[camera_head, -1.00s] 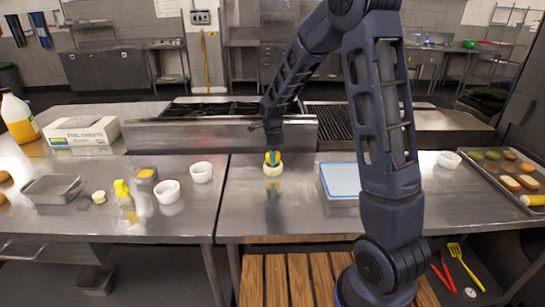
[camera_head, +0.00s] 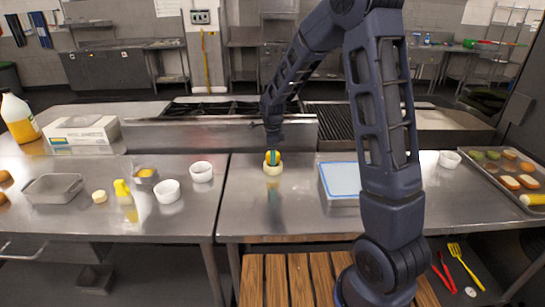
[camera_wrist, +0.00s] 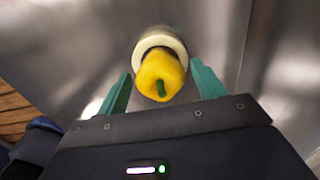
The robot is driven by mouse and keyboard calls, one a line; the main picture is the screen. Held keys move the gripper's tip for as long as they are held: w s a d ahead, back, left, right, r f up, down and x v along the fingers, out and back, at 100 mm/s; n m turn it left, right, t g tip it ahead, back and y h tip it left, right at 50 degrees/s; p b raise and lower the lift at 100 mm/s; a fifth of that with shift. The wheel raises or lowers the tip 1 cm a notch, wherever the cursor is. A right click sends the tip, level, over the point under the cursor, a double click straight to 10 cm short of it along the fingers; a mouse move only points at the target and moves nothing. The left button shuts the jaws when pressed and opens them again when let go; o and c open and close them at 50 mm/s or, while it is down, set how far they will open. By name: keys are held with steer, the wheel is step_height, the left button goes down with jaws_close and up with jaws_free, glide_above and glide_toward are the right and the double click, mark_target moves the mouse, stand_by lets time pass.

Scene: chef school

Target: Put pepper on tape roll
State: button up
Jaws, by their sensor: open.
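The yellow pepper (camera_wrist: 160,72) with a green stem sits on the cream tape roll (camera_wrist: 150,38) in the wrist view. In the head view the tape roll (camera_head: 272,170) lies on the steel table, with the pepper (camera_head: 267,157) on top, partly hidden by my gripper. My gripper (camera_wrist: 160,85) has its two green fingers apart, one on each side of the pepper, with gaps visible between them and it. In the head view my gripper (camera_head: 273,153) points down at the pepper from above.
The stove (camera_head: 220,130) is behind. The table in front of the roll is clear.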

step_height(320, 180, up, 10)
steer(key=shift+r, duration=0.1)
steer(key=s+d+r+n+t, duration=0.1)
steer(key=s+d+r+n, duration=0.4)
steer(key=d, duration=0.3)
steer(key=s+d+r+n+t, duration=0.1)
steer(key=s+d+r+n, duration=0.2)
steer(key=s+d+r, duration=0.35)
steer(key=s+d+n+t, duration=0.1)
steer(key=s+d+n, duration=0.4)
steer(key=s, duration=0.3)
steer(key=s+d+n+t, duration=0.1)
steer(key=s+d+n, duration=0.4)
steer(key=s, duration=0.3)
steer(key=shift+s+d+t, duration=0.3)
steer(key=shift+d, duration=0.2)
steer(key=shift+r, duration=0.1)
